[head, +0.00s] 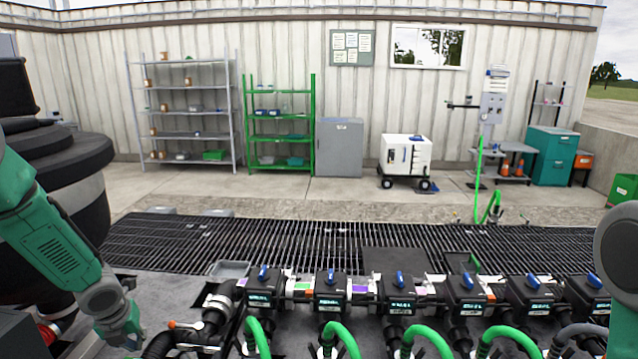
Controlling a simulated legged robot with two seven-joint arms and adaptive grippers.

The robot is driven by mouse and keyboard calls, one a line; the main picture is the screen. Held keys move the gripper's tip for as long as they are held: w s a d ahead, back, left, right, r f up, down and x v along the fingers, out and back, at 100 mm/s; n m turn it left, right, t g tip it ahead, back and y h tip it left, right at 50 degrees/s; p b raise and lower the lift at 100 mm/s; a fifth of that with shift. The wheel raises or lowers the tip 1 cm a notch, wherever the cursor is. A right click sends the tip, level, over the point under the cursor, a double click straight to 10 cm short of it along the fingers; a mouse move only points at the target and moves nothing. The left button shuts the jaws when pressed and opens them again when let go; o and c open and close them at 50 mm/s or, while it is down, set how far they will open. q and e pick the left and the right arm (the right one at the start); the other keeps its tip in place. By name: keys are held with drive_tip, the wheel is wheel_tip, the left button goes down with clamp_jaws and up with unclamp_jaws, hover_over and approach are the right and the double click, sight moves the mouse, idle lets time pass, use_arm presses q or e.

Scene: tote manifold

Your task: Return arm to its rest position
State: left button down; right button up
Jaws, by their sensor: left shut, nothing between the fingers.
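My left arm (55,245), green and grey, comes in from the left edge and slants down to the right. My left gripper (130,340) hangs at its lower end, shut and empty, to the left of the valve manifold and apart from it as far as I can see. A rounded grey and green part of my right arm (618,262) shows at the right edge. My right gripper is not in view.
A manifold of several black valves (331,292) with blue handles and green hoses (342,340) runs across the lower front. A large black ribbed object (70,160) stands at the left. Behind lies open floor grating (250,240), with shelves (185,110) and a white wheeled unit (406,155) farther back.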

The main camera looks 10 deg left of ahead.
use_arm(q)
drive_tip(key=s+d+f+n+g+h, duration=0.1)
drive_tip(key=s+d+f+n+h, duration=0.1)
drive_tip(key=s+d+f+n, duration=0.35)
drive_tip(key=s+d+f+n+g+h, duration=0.1)
drive_tip(key=s+d+f+n, duration=0.2)
drive_tip(key=s+d+n, duration=0.65)
drive_tip(key=s+d+n+g+y, duration=0.1)
drive_tip(key=s+d+n, duration=0.2)
drive_tip(key=s+n, duration=0.45)
drive_tip(key=s+d+n+y, duration=0.1)
drive_tip(key=s+d+n, duration=0.3)
drive_tip(key=s+n, duration=0.4)
wheel_tip(320, 180, down, 19)
drive_tip(key=w+m+b, duration=0.1)
drive_tip(key=b, duration=1.7)
drive_tip(key=shift+w+d+t+b, duration=0.2)
drive_tip(key=shift+d+t+b, duration=0.1)
drive_tip(key=shift+d+b, duration=0.1)
use_arm(e)
wheel_tip(320, 180, down, 19)
drive_tip(key=shift+w+d, duration=0.3)
use_arm(q)
drive_tip(key=shift+a+r+m, duration=0.1)
drive_tip(key=shift+a+m, duration=0.1)
drive_tip(key=shift+m, duration=0.05)
use_arm(e)
drive_tip(key=shift+a+r, duration=0.1)
drive_tip(key=shift+a, duration=0.05)
